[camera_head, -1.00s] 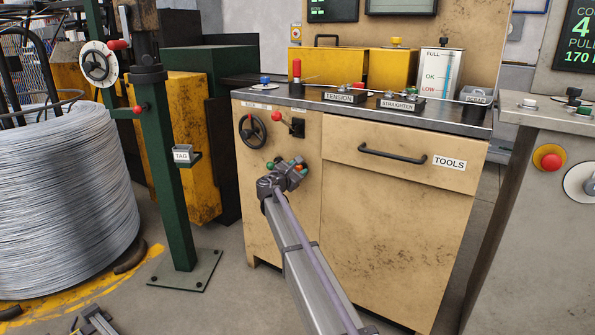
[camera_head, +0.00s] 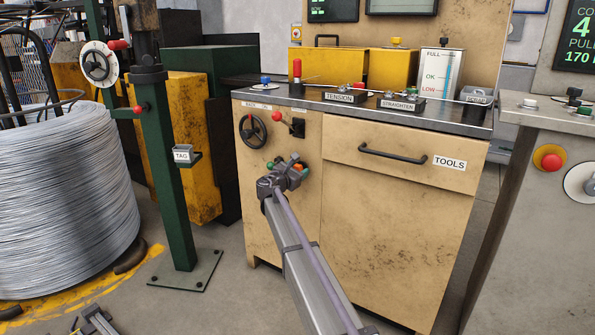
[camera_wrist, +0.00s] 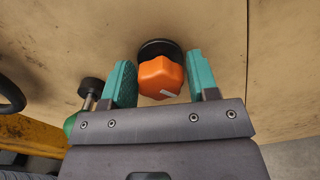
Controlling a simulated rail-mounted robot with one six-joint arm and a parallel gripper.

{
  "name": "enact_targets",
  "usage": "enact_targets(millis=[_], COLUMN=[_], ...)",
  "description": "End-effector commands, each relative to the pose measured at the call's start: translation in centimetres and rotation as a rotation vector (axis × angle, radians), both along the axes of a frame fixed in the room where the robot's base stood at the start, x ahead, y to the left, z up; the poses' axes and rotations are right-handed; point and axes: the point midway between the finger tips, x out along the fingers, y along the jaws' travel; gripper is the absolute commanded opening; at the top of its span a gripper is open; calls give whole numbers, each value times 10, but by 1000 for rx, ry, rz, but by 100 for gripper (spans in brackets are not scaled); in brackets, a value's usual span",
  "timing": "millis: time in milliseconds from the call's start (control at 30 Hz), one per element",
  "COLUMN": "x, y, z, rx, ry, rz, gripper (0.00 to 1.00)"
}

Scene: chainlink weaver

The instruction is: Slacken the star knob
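The star knob (camera_wrist: 159,76) is orange with a small white mark and sits in front of a round black collar on the tan cabinet face. It shows small in the head view (camera_head: 298,167). My gripper (camera_wrist: 162,78) has its two teal fingers on the left and right of the knob, with the knob between them. The fingers look apart, very close to the knob's sides; I cannot tell whether either touches. In the head view my gripper (camera_head: 291,167) is at the cabinet front, and the wrist partly hides the knob.
A green knob on a dark stem (camera_wrist: 80,110) is just left of my left finger. A black handwheel (camera_head: 252,130) and a red-balled lever (camera_head: 278,117) are above on the cabinet (camera_head: 390,225). A green post (camera_head: 170,180) stands to the left.

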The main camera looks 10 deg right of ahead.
Motion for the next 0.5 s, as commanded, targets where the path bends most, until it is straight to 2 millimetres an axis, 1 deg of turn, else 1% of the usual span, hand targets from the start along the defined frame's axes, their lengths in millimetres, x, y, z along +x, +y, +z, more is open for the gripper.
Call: enact_targets(millis=[33, 100, 133, 367, 467, 500], x=[0, 0, 0, -1, -10, -16], y=[0, 0, 0, 1, 8, 13], z=[0, 0, 0, 0, 0, 0], rx=[0, 0, 0, 0, 0, 0], ry=[0, 0, 0, 0, 0, 0], rz=[0, 0, 0, 1, 2, 2], gripper=[59, 66, 67, 67, 67, 67])
